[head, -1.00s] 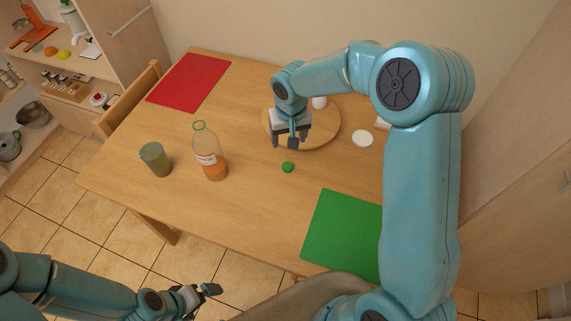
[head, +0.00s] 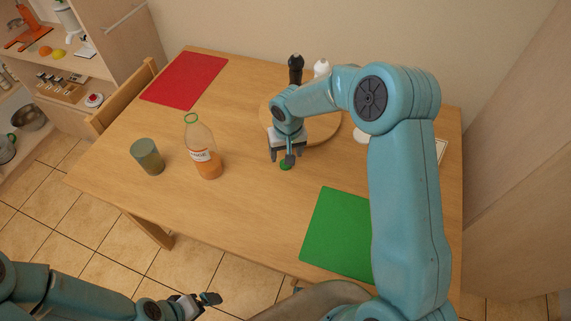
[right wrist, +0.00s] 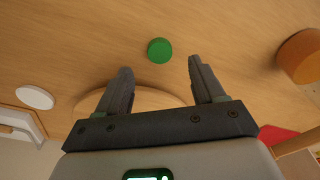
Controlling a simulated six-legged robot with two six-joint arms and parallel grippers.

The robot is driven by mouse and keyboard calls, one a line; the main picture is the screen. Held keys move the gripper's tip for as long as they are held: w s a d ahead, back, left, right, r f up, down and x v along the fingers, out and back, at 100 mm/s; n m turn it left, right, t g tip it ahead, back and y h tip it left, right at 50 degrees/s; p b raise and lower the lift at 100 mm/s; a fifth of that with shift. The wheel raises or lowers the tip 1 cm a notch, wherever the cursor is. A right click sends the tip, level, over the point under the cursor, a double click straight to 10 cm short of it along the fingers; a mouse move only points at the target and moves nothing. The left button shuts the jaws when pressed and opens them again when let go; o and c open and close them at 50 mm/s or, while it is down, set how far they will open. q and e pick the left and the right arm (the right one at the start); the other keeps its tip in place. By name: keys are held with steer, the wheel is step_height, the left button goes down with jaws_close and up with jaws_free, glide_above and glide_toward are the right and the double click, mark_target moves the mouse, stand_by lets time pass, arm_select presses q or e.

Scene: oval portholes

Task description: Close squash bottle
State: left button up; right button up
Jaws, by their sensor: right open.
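The squash bottle (head: 203,155) stands upright on the table, clear with orange liquid low inside and a green ring at its neck. Its orange lower part shows at the right edge of the right wrist view (right wrist: 302,58). A small green cap (head: 286,166) lies on the table to the bottle's right, also seen in the right wrist view (right wrist: 159,50). My right gripper (head: 281,159) is open and empty, just above the cap, which appears just beyond the gap between the fingertips (right wrist: 160,68). My left gripper (head: 205,300) is low, off the table's front edge; its jaw state is unclear.
A grey-green cup (head: 148,157) stands left of the bottle. A round wooden board (head: 328,133) lies behind my right gripper, with dark and white shakers behind. A red mat (head: 184,80) lies back left, a green mat (head: 337,234) front right. The front middle is clear.

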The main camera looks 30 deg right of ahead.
steer(key=shift+s+f, duration=0.1)
steer(key=shift+f, duration=0.35)
steer(key=f, duration=0.1)
steer(key=f+b, duration=0.1)
steer(key=f, duration=0.2)
steer(key=shift+w+d+f+b, duration=0.1)
steer(key=shift+w+f+b, duration=0.05)
steer(key=shift+w+b, duration=0.25)
steer(key=c, duration=1.1)
